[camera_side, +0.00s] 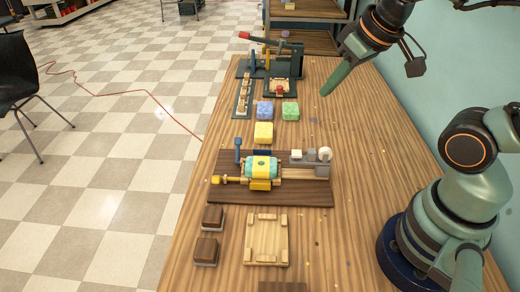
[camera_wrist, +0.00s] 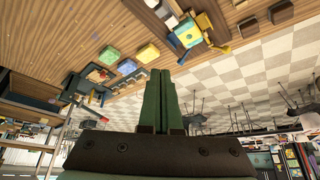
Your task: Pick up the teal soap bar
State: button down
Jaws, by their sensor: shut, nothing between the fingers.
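A teal block (camera_side: 250,167) with a yellow band across its middle lies in a wooden fixture on a dark brown board; it looks like the teal soap bar. It also shows in the wrist view (camera_wrist: 184,39), at the top, beyond the fingertips. My gripper (camera_side: 326,91) is high over the right side of the table in the side view, well apart from the teal block. In the wrist view its two green fingers (camera_wrist: 160,72) are together with nothing between them.
A blue block (camera_side: 264,110), a green block (camera_side: 290,110) and a yellow block (camera_side: 263,132) stand behind the board (camera_side: 318,197). A dark press-like device (camera_side: 297,60) is farther back. Two brown blocks and a wooden tray (camera_side: 267,241) are nearer. The table's right side is mostly clear.

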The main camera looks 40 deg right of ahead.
dwell(0.4)
grip_release()
jog(key=n+g, duration=0.6)
jog(key=n, duration=0.3)
send_over(261, 164)
notch_tip(261, 164, down, 11)
notch_tip(261, 164, down, 11)
